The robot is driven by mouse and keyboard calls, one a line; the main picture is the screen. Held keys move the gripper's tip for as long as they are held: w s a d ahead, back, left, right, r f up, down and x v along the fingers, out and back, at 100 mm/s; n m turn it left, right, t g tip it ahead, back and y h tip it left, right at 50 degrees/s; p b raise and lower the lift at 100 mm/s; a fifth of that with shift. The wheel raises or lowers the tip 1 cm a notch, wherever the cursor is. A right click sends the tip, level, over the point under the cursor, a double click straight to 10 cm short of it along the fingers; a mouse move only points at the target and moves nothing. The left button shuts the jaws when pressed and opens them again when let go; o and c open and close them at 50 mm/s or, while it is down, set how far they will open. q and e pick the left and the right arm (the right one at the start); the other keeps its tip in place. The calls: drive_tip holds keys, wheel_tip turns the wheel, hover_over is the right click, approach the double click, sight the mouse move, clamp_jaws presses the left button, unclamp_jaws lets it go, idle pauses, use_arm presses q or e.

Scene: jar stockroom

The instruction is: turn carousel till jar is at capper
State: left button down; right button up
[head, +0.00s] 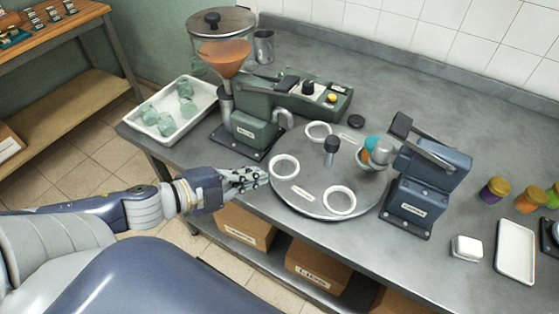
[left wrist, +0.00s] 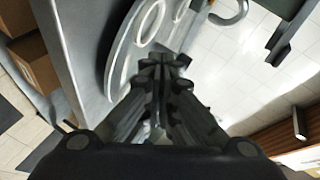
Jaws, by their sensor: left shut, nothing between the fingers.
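The round grey carousel (head: 312,200) stands on the steel bench, with a dark knob post (head: 331,150) at its centre. White rings mark its places; the left (head: 284,167), front (head: 339,200) and back (head: 318,131) ones are empty. A jar with orange contents (head: 367,158) is at the right ring, beside the blue capper (head: 428,180). A teal and grey part covers some of the jar. My left gripper (head: 262,178) is shut and empty at the carousel's left edge. In the left wrist view its fingers (left wrist: 160,65) are close to the carousel rim (left wrist: 118,60); contact cannot be told. My right gripper is not in view.
A green filler with an orange hopper (head: 223,55) stands behind the carousel. A white tray of glass jars (head: 193,132) is at the left. Lidded jars (head: 495,190), a small white box (head: 466,248) and a white tray (head: 515,265) are at the right.

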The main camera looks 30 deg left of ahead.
sight(284, 170)
use_arm(q)
drive_tip(key=b+x, duration=0.1)
drive_tip(key=x, duration=0.3)
drive_tip(key=shift+w+d, duration=0.1)
drive_tip(key=shift+w, duration=0.2)
drive_tip(key=shift+w+d+f, duration=0.25)
drive_tip(key=shift+w, duration=0.25)
drive_tip(key=shift+x, duration=1.65)
drive_tip(key=shift+w+a+f, duration=0.3)
drive_tip(key=shift+w+f, duration=0.1)
drive_tip(key=shift+w, duration=0.2)
drive_tip(key=shift+w+a+f, duration=0.25)
drive_tip(key=shift+w+f, duration=0.1)
drive_tip(key=shift+w, duration=0.2)
drive_tip(key=shift+w+a+f, duration=0.15)
drive_tip(key=shift+w+f, duration=0.1)
drive_tip(key=shift+w, duration=0.05)
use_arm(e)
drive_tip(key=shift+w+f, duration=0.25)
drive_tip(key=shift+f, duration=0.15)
